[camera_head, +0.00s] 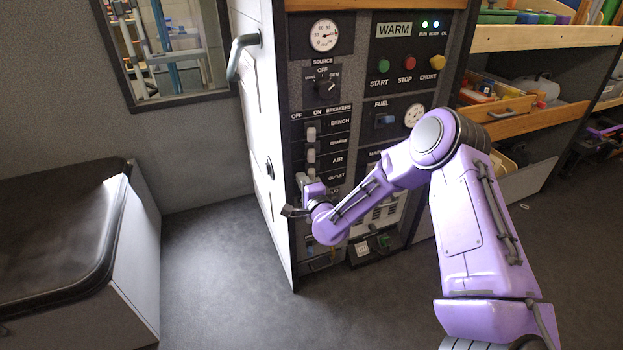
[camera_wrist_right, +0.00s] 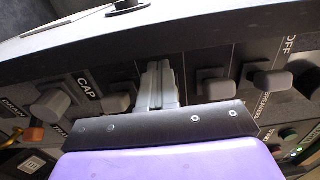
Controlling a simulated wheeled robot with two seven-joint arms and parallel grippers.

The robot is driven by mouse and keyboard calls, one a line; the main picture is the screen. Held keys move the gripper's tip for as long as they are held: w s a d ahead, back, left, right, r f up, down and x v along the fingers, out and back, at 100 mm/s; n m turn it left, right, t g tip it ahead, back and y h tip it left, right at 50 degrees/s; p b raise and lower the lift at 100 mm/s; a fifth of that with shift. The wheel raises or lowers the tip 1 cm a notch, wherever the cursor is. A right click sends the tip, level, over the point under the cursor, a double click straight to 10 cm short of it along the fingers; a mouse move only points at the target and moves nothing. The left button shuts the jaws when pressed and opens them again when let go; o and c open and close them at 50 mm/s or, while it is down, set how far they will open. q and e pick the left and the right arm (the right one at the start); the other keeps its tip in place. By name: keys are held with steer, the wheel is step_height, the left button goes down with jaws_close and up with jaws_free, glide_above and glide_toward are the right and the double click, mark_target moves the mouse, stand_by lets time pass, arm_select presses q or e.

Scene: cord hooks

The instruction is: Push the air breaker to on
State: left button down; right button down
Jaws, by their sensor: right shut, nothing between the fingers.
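The AIR breaker label (camera_head: 338,160) is on the dark breaker panel, with OFF marked left and ON right above the column. My right gripper (camera_head: 303,180) is at the panel at about the air breaker's row. In the right wrist view its pale fingers (camera_wrist_right: 158,88) are shut together and empty, pointing at the panel between grey breaker levers. The air breaker lever itself seems hidden by the fingers, so its position and any contact cannot be told. My left gripper is not in view.
Two breaker levers (camera_head: 311,134) show above the gripper. In the right wrist view, one lever (camera_wrist_right: 215,85) is right of the fingers and another (camera_wrist_right: 106,105) left. A cabinet door handle (camera_head: 240,55) sticks out at left. A dark-topped bench (camera_head: 60,230) stands left, with clear floor between.

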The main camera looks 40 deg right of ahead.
steer(key=shift+d, duration=0.1)
steer(key=d+p+v, duration=0.2)
steer(key=p+v, duration=0.1)
steer(key=v, duration=0.5)
steer(key=shift+s+d, duration=0.35)
steer(key=shift+s, duration=0.25)
stand_by(1.1)
stand_by(0.3)
